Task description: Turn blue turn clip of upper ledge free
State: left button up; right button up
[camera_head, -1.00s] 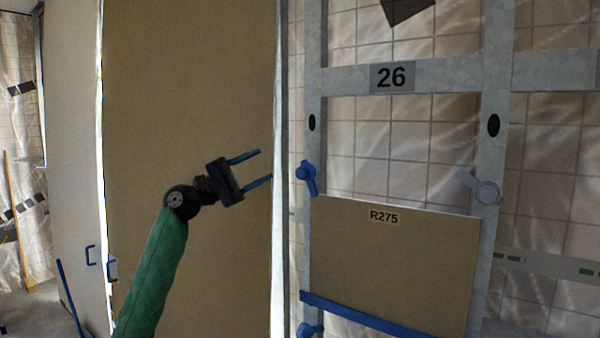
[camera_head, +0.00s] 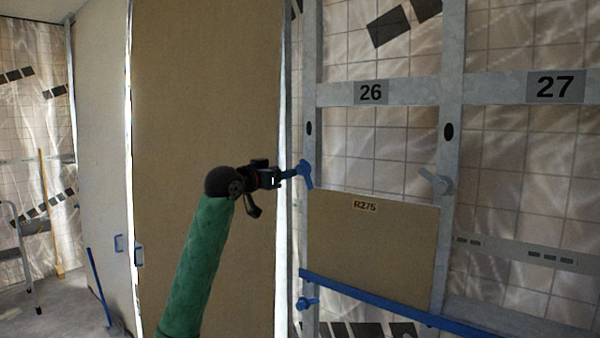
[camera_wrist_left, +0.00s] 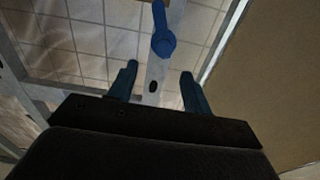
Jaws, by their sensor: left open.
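The blue turn clip (camera_head: 305,170) sits on the left post of the rack, its lever pointing down toward the upper left corner of panel R275 (camera_head: 372,250). My left gripper (camera_head: 286,175) is open and empty just left of this clip. In the left wrist view the open fingers (camera_wrist_left: 158,76) point toward the clip (camera_wrist_left: 162,42), which appears beyond and between the tips. Whether a finger touches it I cannot tell. The blue ledge (camera_head: 400,308) runs under the panel. My right gripper is out of view.
A grey turn clip (camera_head: 436,182) is on the right post, and another blue clip (camera_head: 306,303) is low on the left post. A tall brown board (camera_head: 205,120) stands close behind my left arm. A ladder (camera_head: 22,250) is at far left.

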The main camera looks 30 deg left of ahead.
pick_arm(q)
jog(key=w+m+p, duration=0.2)
jog(key=w, duration=0.6)
jog(key=shift+d+f+m+p, duration=0.15)
jog(key=shift+f+m+p, duration=0.15)
jog(key=shift+p, duration=0.05)
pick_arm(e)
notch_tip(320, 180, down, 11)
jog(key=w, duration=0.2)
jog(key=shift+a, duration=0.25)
pick_arm(q)
jog(key=c, duration=1)
